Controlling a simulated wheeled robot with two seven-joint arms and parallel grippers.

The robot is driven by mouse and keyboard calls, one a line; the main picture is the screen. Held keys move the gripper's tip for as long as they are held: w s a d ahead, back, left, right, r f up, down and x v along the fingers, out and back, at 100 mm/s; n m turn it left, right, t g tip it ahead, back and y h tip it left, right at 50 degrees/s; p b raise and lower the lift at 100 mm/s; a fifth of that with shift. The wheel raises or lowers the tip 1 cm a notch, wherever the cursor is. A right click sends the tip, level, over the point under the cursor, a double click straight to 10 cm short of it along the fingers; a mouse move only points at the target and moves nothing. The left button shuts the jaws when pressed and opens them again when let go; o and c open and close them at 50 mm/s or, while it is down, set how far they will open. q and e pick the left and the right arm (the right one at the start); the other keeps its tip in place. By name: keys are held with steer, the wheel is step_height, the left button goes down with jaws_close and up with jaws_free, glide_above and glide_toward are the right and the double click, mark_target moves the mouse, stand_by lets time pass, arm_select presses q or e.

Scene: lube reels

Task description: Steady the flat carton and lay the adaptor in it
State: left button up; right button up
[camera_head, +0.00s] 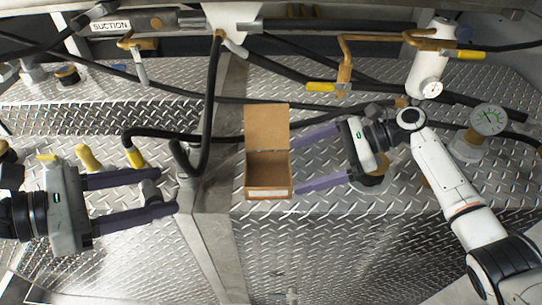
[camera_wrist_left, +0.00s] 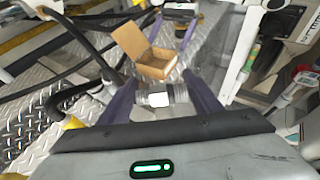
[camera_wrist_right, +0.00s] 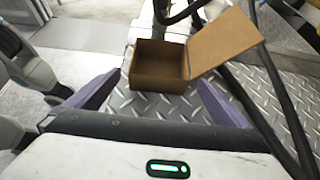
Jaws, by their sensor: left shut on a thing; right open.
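The flat carton (camera_head: 270,192) is a small brown box with its lid raised, standing on the diamond plate in the head view. It also shows in the left wrist view (camera_wrist_left: 157,68) and the right wrist view (camera_wrist_right: 158,79); its inside looks empty. My right gripper (camera_head: 294,167) is open, its purple fingertips at the carton's right side; I cannot tell whether they touch it. My left gripper (camera_head: 168,190) is shut on the adaptor (camera_head: 149,190), left of the carton. In the left wrist view the adaptor (camera_wrist_left: 154,97) is a silvery cylinder with a white patch, held crosswise between the fingers.
Black hoses (camera_head: 212,100) loop behind and left of the carton. A metal seam (camera_head: 213,225) runs between the left gripper and the carton. Plate in front of the carton is clear.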

mark_target(277, 180)
arm_select(q)
step_height(277, 180, down, 3)
steer(key=shift+f+b, duration=0.2)
steer(key=shift+b, duration=0.95)
arm_select(e)
steer(key=x, duration=0.3)
steer(key=shift+f, duration=0.35)
arm_select(q)
steer(key=shift+r+p, duration=0.4)
arm_select(e)
steer(key=a, duration=0.2)
steer(key=shift+a+f, duration=0.3)
steer(key=shift+a, duration=0.05)
steer(key=shift+x, duration=0.8)
steer(key=shift+f, duration=0.1)
steer(key=c, duration=0.6)
steer(key=shift+c, duration=0.2)
arm_select(q)
steer(key=shift+w, duration=0.1)
